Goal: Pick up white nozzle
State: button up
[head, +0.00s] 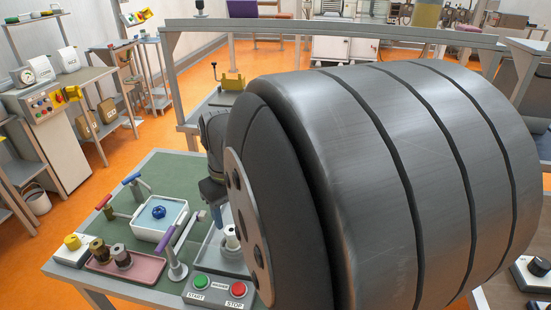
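A small white nozzle (231,238) with a dark top stands upright in a grey tray (208,254) on the green-topped table, just left of my large grey arm link. My gripper (217,214) shows only in part as a dark shape above and slightly left of the nozzle. The arm link hides much of this area, and the fingertips are too small and covered to tell whether they are open or touching the nozzle.
A white bin (160,219) holds a blue knob-like part. A pink tray (133,268) holds dark fittings. A yellow-knobbed box (73,249), a START/STOP box (218,288) and a purple-handled lever (177,251) stand close by. Green surface (170,168) is clear at the back.

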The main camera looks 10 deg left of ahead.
aim_at(231, 230)
notch_tip(231, 230, down, 3)
jog(key=shift+f, duration=0.15)
jog(key=shift+s+a+f, duration=0.1)
jog(key=shift+a+f, duration=0.1)
jog(key=shift+f, duration=1.15)
jog(key=shift+a+f, duration=0.15)
jog(key=shift+f, duration=1.15)
jog(key=c, duration=1.1)
